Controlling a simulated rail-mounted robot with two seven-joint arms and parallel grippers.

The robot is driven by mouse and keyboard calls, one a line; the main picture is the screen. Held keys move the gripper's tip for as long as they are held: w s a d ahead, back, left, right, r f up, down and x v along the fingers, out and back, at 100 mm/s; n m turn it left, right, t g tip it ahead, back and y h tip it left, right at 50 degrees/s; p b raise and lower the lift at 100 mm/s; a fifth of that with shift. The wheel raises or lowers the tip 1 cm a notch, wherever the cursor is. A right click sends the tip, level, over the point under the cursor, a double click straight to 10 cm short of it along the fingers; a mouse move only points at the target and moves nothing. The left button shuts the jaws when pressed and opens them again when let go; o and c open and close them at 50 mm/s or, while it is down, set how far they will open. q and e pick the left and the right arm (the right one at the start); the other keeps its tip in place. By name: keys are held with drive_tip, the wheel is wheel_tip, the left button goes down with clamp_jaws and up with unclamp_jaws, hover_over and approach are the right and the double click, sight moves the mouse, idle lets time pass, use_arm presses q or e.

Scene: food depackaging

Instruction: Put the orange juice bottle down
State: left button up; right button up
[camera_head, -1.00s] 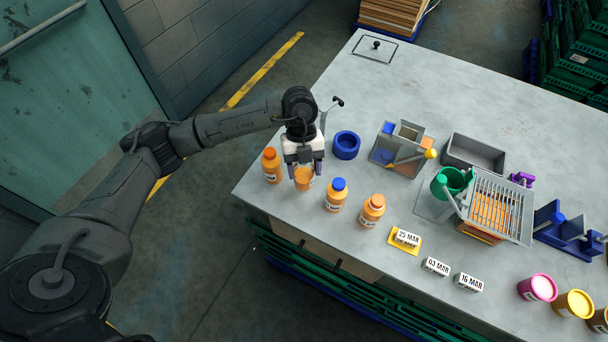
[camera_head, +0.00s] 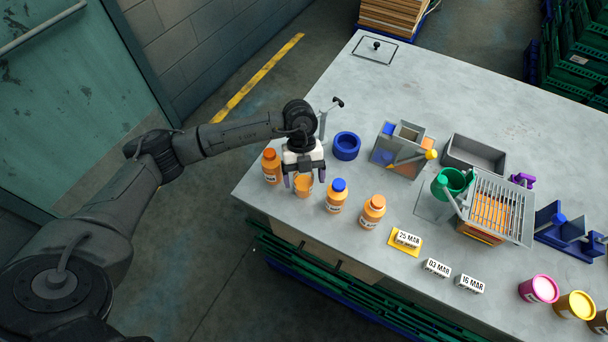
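An orange juice bottle (camera_head: 303,187) with a pale label stands upright on the table near its left corner. My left gripper (camera_head: 304,179) is directly over it. Its two purple-tipped fingers are spread, one on each side of the bottle, with gaps showing, so it looks open. The gripper body hides the bottle's top. Other orange bottles stand in the same row: one with an orange cap (camera_head: 271,167) to the left, one with a blue cap (camera_head: 336,197) and another with an orange cap (camera_head: 372,213) to the right. My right gripper is not in view.
A blue ring (camera_head: 346,146) lies behind the row. A grey divided holder (camera_head: 405,149), a grey bin (camera_head: 474,154) and a wire rack (camera_head: 497,210) stand further right. Date blocks (camera_head: 436,267) sit near the front edge.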

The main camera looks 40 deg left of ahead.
use_arm(q)
drive_tip(key=shift+r, duration=0.1)
drive_tip(key=shift+r, duration=0.25)
drive_tip(key=v, duration=1.1)
drive_tip(key=shift+r, duration=0.3)
drive_tip(key=shift+w+a, duration=0.1)
drive_tip(key=shift+a, duration=0.05)
